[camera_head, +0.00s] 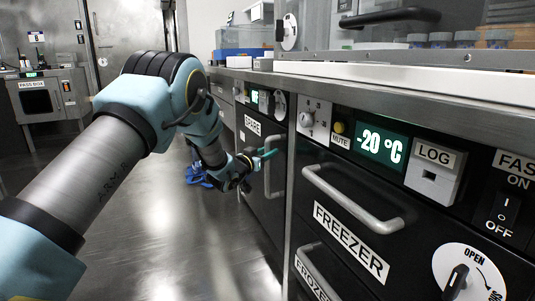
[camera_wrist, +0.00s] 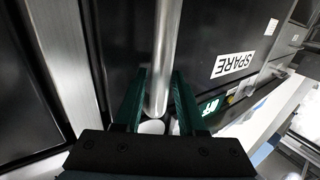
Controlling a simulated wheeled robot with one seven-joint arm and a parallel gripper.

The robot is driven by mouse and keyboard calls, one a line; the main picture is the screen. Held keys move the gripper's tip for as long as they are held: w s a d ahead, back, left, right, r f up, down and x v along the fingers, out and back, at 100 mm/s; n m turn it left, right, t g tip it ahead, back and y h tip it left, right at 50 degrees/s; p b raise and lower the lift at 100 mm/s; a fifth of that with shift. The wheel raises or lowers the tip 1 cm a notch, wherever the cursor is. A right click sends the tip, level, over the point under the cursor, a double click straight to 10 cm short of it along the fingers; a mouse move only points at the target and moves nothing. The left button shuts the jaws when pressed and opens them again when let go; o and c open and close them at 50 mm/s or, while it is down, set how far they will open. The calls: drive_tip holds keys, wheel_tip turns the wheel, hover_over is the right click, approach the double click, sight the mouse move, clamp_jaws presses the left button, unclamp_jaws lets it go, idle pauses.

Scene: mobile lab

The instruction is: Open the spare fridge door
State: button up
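The spare fridge door (camera_head: 258,193) is a black panel below the counter, marked by a SPARE label (camera_head: 253,126), and it looks closed. Its upright silver bar handle (camera_head: 274,178) stands at the door's right side. My gripper (camera_head: 267,155) is at the upper part of this handle. In the wrist view the handle (camera_wrist: 163,50) runs between the two green fingers of my gripper (camera_wrist: 160,88), one on each side. The fingers look apart, with narrow gaps beside the bar; firm contact does not show.
The freezer front (camera_head: 330,200) with its horizontal handle (camera_head: 352,200) and -20 °C display (camera_head: 382,148) stands at the right. A steel counter (camera_head: 400,92) runs above. Blue objects (camera_head: 198,176) lie on the floor behind my gripper. The floor (camera_head: 160,220) at the left is clear.

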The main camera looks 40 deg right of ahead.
drive_tip(key=shift+c, duration=0.2)
clamp_jaws()
idle(1.1)
